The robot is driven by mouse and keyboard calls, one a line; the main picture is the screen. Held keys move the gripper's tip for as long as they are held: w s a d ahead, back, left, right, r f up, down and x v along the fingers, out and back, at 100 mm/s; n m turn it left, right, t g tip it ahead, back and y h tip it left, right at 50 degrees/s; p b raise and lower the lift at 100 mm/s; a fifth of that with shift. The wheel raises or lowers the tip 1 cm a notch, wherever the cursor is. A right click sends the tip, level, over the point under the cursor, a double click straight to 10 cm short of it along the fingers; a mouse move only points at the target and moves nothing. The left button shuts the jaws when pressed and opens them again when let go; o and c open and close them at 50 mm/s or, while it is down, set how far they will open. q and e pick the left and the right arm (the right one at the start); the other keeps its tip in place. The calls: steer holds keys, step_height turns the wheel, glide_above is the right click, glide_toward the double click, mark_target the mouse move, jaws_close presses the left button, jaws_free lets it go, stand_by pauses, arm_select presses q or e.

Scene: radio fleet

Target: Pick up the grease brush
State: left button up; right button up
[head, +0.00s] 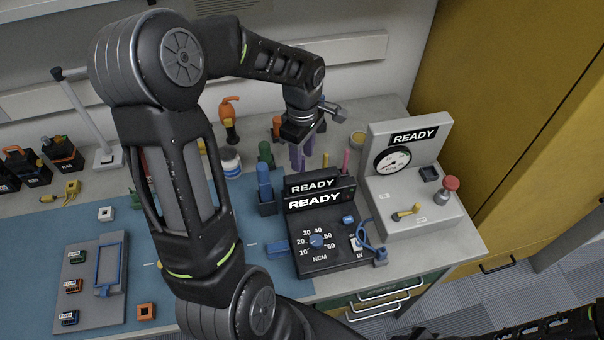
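My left gripper (303,146) points down over the back of the bench, behind the black READY unit. Two purple upright pieces show at its tip, and I cannot tell whether they are its fingers or tool handles. Its opening is too small and partly hidden to judge. I cannot pick out the grease brush for certain. A thin pink handle (346,162) and a thin yellow handle (325,160) stand upright just right of the gripper, their lower ends hidden behind the READY unit. A small yellow-topped pot (357,140) stands behind them. My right gripper is not in view.
The black READY unit (322,238) and grey gauge station (412,182) with a red button stand close in front and to the right. Green (265,152) and blue (264,178) upright handles and an orange-topped bottle (229,118) stand left. The blue mat (45,232) has some clear space.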

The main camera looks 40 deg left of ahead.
arm_select(q)
step_height(320, 180, down, 4)
steer(key=shift+f+b, duration=0.15)
steer(key=shift+b, duration=0.75)
jaws_close()
